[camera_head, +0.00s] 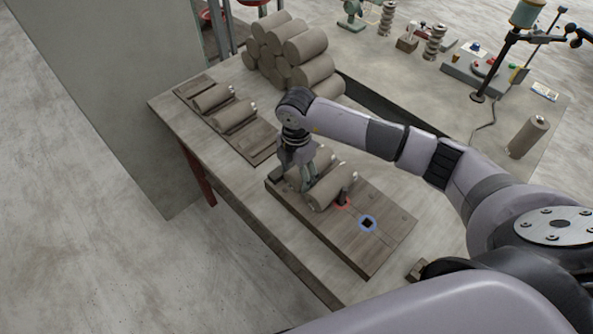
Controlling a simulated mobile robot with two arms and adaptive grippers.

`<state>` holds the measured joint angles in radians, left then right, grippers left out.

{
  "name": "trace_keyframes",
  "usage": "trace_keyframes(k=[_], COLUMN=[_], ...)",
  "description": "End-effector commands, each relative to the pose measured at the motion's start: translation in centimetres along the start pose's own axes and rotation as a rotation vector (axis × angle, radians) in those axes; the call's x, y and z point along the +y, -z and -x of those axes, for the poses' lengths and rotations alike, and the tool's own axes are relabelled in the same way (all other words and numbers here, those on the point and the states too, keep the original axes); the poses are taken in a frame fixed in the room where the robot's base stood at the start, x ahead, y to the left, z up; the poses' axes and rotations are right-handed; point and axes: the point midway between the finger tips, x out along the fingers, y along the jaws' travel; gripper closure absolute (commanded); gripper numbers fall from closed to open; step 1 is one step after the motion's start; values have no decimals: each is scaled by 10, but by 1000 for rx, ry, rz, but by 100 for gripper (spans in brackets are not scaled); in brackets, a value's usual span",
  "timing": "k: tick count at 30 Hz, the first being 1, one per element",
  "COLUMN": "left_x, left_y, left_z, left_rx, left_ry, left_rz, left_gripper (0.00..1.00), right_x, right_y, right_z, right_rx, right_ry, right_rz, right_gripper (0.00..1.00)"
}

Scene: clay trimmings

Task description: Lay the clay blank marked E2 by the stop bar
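Grey-brown clay cylinders lie on a wooden board on the table. One blank (328,192) lies near the board's middle, and another (322,162) lies just behind it, partly hidden by my gripper. I cannot read an E2 mark on any of them. My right gripper (306,178) points down over these two blanks, its fingers at their left ends. I cannot tell whether it grips one. I cannot clearly pick out the stop bar. My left gripper is not seen.
A second board (262,150) at the left holds two clay cylinders (233,115). A stack of cylinders (298,45) stands behind. Tools and a lamp stand crowd the back right. The board's front right part is bare.

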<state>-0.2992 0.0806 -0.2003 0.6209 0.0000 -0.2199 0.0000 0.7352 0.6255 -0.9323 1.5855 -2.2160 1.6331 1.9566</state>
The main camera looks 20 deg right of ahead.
Motion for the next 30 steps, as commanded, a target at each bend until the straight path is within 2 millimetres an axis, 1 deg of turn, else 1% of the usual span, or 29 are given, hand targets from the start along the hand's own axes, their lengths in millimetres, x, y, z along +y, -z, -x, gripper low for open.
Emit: trace_keyframes(k=[2,10,14,17,24,27,30], left_x=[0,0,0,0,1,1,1], left_y=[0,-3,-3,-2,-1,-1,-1], left_z=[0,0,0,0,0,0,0], left_rx=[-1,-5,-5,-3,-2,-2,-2], left_ry=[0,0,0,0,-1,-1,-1], left_rz=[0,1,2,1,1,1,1], left_gripper=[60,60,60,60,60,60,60], right_x=[0,0,1,2,2,1,2], right_y=[0,0,0,-1,0,0,0], right_z=[0,0,9,25,77,95,109], right_rx=[0,0,0,-1,-1,-2,-1], right_ry=[-1,0,-2,-6,-7,-5,-4], right_rz=[0,0,0,1,0,1,0], right_gripper=[28,28,28,28,28,28,28])
